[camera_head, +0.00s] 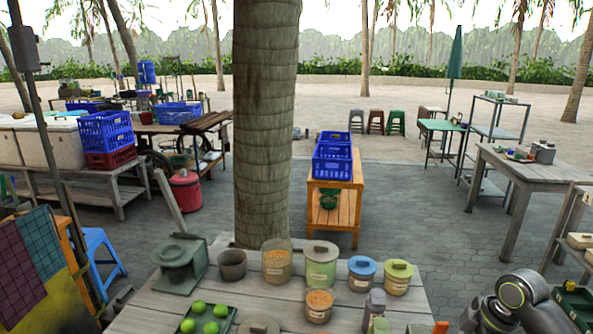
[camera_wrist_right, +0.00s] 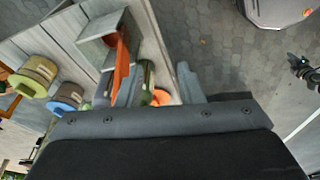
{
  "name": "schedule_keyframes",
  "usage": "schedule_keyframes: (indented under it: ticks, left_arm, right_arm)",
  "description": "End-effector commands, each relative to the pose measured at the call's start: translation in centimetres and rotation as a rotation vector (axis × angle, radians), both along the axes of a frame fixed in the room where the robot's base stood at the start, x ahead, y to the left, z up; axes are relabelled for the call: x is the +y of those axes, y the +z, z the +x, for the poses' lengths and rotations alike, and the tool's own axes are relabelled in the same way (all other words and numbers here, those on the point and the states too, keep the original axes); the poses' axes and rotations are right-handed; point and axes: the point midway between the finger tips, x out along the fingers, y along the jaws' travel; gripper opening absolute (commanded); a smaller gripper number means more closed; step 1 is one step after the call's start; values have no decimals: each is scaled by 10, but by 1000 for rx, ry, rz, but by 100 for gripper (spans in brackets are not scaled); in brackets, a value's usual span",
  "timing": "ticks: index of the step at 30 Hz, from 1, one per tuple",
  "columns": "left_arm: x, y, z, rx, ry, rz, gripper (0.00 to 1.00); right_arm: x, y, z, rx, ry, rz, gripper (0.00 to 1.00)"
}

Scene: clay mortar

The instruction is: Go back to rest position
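A grey-green clay mortar (camera_head: 180,262) stands at the left of the wooden table (camera_head: 210,290), with a pestle (camera_head: 169,200) leaning up out of it. My right arm shows at the lower right of the head view; its gripper cannot be made out there. In the right wrist view my right gripper (camera_wrist_right: 147,88) has its two grey fingers apart, above the table's edge. A green bottle and an orange item show between and beyond the fingers; neither looks gripped. My left gripper is not in view.
Behind the table's front edge stand a brown bowl (camera_head: 232,265), a blue-lidded jar (camera_head: 362,273), a yellow-lidded jar (camera_head: 398,277) and other jars. Green limes (camera_head: 210,326) lie on a tray. A tree trunk (camera_head: 264,130) rises behind the table.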

Motion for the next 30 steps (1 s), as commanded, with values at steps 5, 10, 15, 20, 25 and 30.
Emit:
schedule_keyframes:
  ticks: [5, 10, 15, 20, 25, 30]
  left_arm:
    - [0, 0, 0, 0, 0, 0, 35]
    - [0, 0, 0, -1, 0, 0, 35]
    - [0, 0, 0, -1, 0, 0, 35]
    - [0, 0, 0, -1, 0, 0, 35]
    - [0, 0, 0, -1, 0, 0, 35]
    - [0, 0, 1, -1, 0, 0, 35]
  right_arm:
    - [36, -76, -61, 30, -206, -19, 34]
    - [64, -116, -124, 20, -454, -22, 34]
    - [78, -128, -179, -9, -714, -20, 34]
    - [82, -125, -215, -36, -901, -24, 34]
    - [81, -117, -246, -64, -1071, -33, 34]
    - [77, -119, -262, -83, -1186, -47, 34]
